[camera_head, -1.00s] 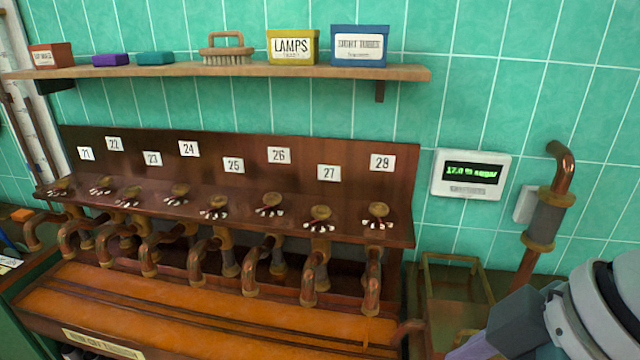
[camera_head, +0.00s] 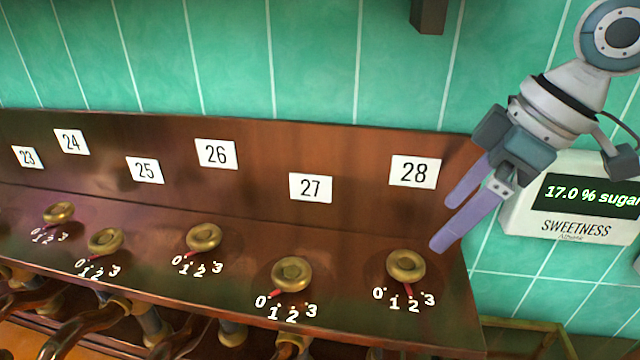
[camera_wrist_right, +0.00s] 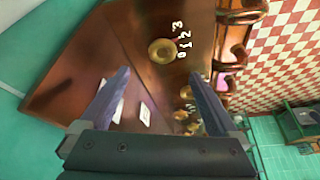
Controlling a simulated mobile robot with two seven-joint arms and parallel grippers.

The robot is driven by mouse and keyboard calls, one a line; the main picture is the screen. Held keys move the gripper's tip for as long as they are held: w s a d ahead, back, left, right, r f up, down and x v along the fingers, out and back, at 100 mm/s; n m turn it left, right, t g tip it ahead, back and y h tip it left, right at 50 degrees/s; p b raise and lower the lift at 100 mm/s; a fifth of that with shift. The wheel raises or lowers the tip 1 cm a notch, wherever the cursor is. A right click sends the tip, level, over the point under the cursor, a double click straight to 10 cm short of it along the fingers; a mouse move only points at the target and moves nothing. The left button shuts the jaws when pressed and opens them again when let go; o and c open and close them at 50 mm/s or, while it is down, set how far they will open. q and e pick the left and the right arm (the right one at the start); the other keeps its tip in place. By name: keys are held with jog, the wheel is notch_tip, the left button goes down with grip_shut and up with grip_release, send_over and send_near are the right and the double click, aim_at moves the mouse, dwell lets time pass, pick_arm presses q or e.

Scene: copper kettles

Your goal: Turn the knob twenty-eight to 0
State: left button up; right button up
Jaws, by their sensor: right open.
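Knob twenty-eight (camera_head: 406,266) is a round brass knob on the sloping wooden panel, below the white label 28 (camera_head: 414,172). Its red pointer is on the lower side, seemingly toward the 2 of the 0 to 3 scale. My right gripper (camera_head: 444,222) is open and empty, with its purple fingers apart above and right of the knob, not touching it. In the right wrist view the knob (camera_wrist_right: 162,51) lies beyond the gap between the open fingers (camera_wrist_right: 160,78), with its digits beside it. My left gripper is not in view.
Knob 27 (camera_head: 291,274) and several other numbered knobs run to the left. A SWEETNESS display (camera_head: 578,209) reading 17.0 % sugar hangs on the tiled wall, close behind my right gripper. A shelf bracket (camera_head: 429,16) is above. Copper pipes (camera_head: 100,318) lie below the panel.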

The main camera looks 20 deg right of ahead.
aim_at(408, 261)
jog(key=x, duration=0.8)
jog(key=shift+s+a+f, duration=0.15)
jog(key=shift+s+a, duration=0.05)
jog(key=shift+s, duration=0.05)
jog(key=shift+w+a+f, duration=0.1)
jog(key=shift+w+f, duration=0.05)
jog(key=shift+f, duration=0.3)
jog(key=c, duration=1.4)
jog(key=shift+o, duration=0.2)
jog(key=shift+p, duration=0.3)
jog(key=shift+r, duration=0.1)
